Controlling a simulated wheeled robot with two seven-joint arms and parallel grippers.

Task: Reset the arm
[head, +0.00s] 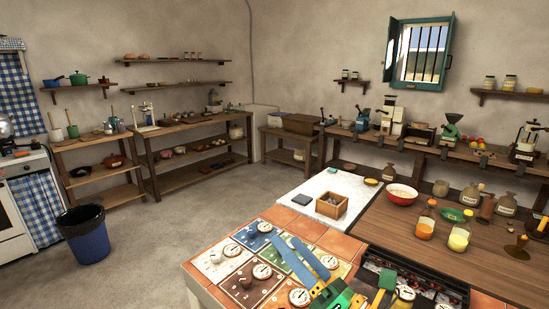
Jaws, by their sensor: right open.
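My right gripper (284,241) shows at the bottom of the head view, above the tiled counter. Its two long blue and dark fingers point up and to the left, apart from each other, with nothing seen held between them. Green and yellow parts show behind the fingers at the lower edge. The rest of my right arm is mostly cut off by the frame. My left gripper is not in view.
Below the fingers are square panels with dials on the tiled counter (318,227). Beyond are a wooden box (331,205), a red bowl (401,194) and bottles, one an orange bottle (426,225). A blue bin (86,236) stands on the open floor (160,240).

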